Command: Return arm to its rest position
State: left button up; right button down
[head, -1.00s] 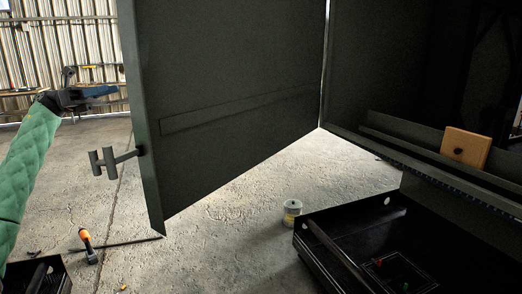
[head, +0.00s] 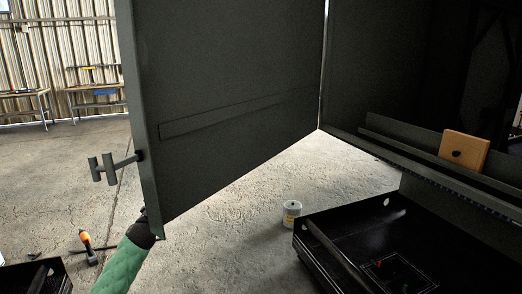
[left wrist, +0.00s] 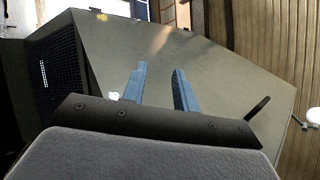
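My left arm (head: 124,264), in a green sleeve, comes in at the bottom left of the head view. Its dark wrist end is by the lower corner of the open enclosure door (head: 230,90), and the door hides the gripper there. I cannot tell whether the arm touches the door. In the left wrist view my left gripper (left wrist: 158,88) shows two blue fingers, parted with nothing between them. A large grey-green panel (left wrist: 215,75) lies beyond the fingers. My right gripper is not in view.
The door handle (head: 104,168) sticks out to the left. A black tray (head: 335,250) stands at lower right, with a white tin (head: 292,213) beside it. An orange-handled tool (head: 86,240) is on the floor at left. A wooden block (head: 464,149) sits in the enclosure. Workbenches (head: 95,88) stand behind.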

pick_arm(q)
jog(key=s+d+f+n+g+y, duration=0.2)
jog(key=s+f+n+y, duration=0.3)
jog(key=f, duration=0.5)
jog(key=s+d+f+n+g+y+p, duration=0.1)
jog(key=s+d+f+n+g+y, duration=0.15)
jog(key=s+f+n, duration=0.5)
jog(key=s+d+f+n+g+y, duration=0.2)
jog(key=s+f+n+y, duration=0.4)
jog(key=f, duration=0.6)
jog(key=s+d+f+n+g, duration=0.1)
jog(key=s+d+f+g, duration=0.1)
jog(key=s, duration=1)
jog(key=s+d+f+g+h, duration=0.1)
jog(key=s+f+g, duration=0.4)
jog(key=s, duration=0.8)
jog(key=s+d+f+n+g+h, duration=0.1)
jog(key=s+d+f+g, duration=0.2)
jog(key=s, duration=0.9)
jog(key=shift+s+d+f+n+g+p, duration=0.15)
jog(key=shift+d+f+n+g+p, duration=0.15)
jog(key=shift+g, duration=0.85)
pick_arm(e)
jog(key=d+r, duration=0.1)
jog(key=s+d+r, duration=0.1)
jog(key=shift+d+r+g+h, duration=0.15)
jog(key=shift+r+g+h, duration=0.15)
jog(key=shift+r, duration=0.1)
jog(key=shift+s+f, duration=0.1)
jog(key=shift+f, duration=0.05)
